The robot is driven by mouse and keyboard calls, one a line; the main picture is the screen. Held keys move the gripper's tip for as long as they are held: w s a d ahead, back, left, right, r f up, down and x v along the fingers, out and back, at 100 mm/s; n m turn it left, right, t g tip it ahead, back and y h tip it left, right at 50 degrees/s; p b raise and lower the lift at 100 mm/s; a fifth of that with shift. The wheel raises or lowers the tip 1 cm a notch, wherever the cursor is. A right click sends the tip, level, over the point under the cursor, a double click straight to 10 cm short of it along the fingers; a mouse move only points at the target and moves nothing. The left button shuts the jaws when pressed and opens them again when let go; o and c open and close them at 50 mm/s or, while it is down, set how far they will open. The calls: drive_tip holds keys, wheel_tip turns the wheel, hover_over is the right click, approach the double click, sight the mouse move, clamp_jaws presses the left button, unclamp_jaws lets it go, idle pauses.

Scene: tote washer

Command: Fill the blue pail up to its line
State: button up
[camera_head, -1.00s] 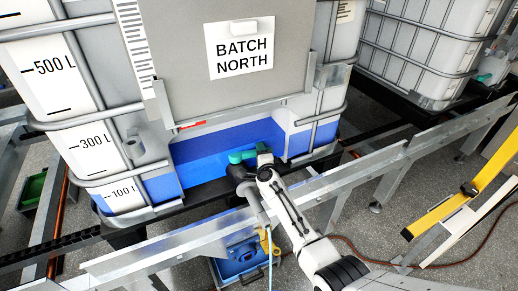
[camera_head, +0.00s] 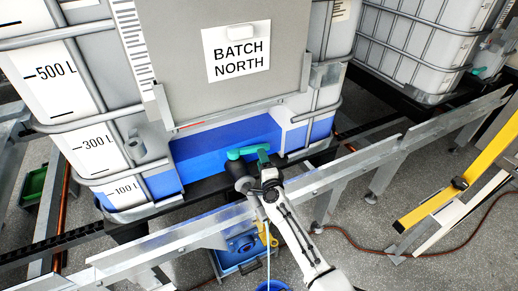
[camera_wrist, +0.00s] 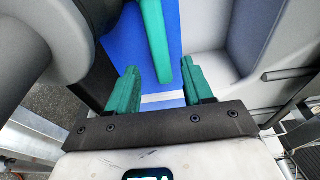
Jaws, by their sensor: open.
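The blue pail (camera_head: 270,286) shows only as a piece of rim at the bottom edge of the head view. Its line and level are out of view. A thin pale strand (camera_head: 268,262), which looks like a stream of liquid, runs down to it from below the tank's outlet. The green valve handle (camera_head: 240,153) is on the outlet of the "BATCH NORTH" tank (camera_head: 293,138). In the wrist view the handle (camera_wrist: 156,42) reaches down between the green fingertips of my gripper (camera_wrist: 158,90). The jaws are open, with gaps beside the handle.
A galvanized rail (camera_head: 340,172) crosses in front of the tank, under my arm. A blue box (camera_head: 238,262) with a yellow hook stands below it. A yellow post (camera_head: 440,205) and a brown hose (camera_head: 430,255) are at right. Another tank (camera_head: 415,55) stands behind.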

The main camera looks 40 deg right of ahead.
drive_tip(key=shift+v, duration=1.25)
